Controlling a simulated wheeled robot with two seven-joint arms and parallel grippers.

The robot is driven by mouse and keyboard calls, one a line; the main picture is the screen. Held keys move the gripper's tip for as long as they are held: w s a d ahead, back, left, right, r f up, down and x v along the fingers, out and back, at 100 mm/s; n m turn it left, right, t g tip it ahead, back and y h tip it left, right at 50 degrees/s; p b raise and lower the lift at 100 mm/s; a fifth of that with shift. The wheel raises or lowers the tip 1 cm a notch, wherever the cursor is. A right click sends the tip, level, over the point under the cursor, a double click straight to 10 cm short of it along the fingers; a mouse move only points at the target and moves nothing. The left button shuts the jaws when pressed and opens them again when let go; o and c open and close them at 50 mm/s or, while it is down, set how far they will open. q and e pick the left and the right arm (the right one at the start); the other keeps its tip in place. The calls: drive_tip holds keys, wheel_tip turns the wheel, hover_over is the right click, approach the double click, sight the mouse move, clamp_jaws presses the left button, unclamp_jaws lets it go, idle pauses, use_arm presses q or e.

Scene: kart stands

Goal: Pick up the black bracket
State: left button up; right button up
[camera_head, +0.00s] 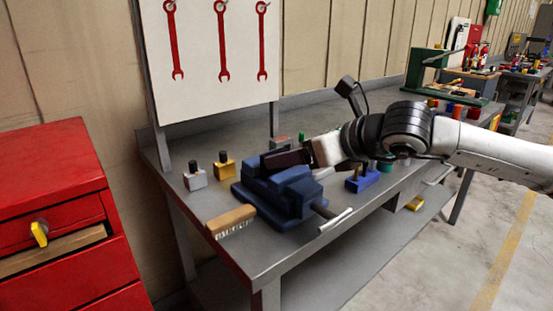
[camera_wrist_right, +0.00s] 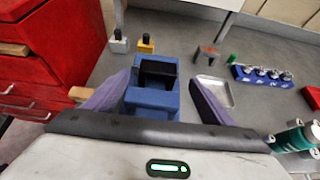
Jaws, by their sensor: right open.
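A black piece that looks like the black bracket (camera_wrist_right: 158,73) sits at the blue vise (camera_wrist_right: 152,101) in the right wrist view, between my fingers in the picture. The vise (camera_head: 290,192) stands on the near end of the grey workbench in the head view. My right gripper (camera_wrist_right: 155,95) is open, its two purple fingers on either side of the vise top, with nothing clearly held. In the head view my right gripper (camera_head: 287,159) reaches in from the right, over the vise, and hides most of the bracket there. I cannot tell whether the fingers touch it.
A brush (camera_head: 230,221) lies left of the vise. A grey block (camera_head: 195,179) and a yellow block (camera_head: 224,167) stand behind it. A blue socket holder (camera_head: 362,179) is to the right. A red cabinet (camera_head: 60,220) stands left of the workbench (camera_head: 262,257).

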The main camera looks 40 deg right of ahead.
sight(265, 173)
drive_tip(key=shift+w+a+f, duration=0.1)
drive_tip(key=shift+w+a, duration=0.05)
drive_tip(key=shift+w, duration=0.2)
drive_tip(key=p+x, duration=0.2)
drive_tip(key=x, duration=0.1)
drive_tip(key=shift+w+a+f, duration=0.1)
drive_tip(key=shift+f, duration=0.05)
drive_tip(key=shift+w+f, duration=0.2)
drive_tip(key=shift+w, duration=0.1)
drive_tip(key=shift+w+f, duration=0.1)
drive_tip(key=shift+f, duration=0.1)
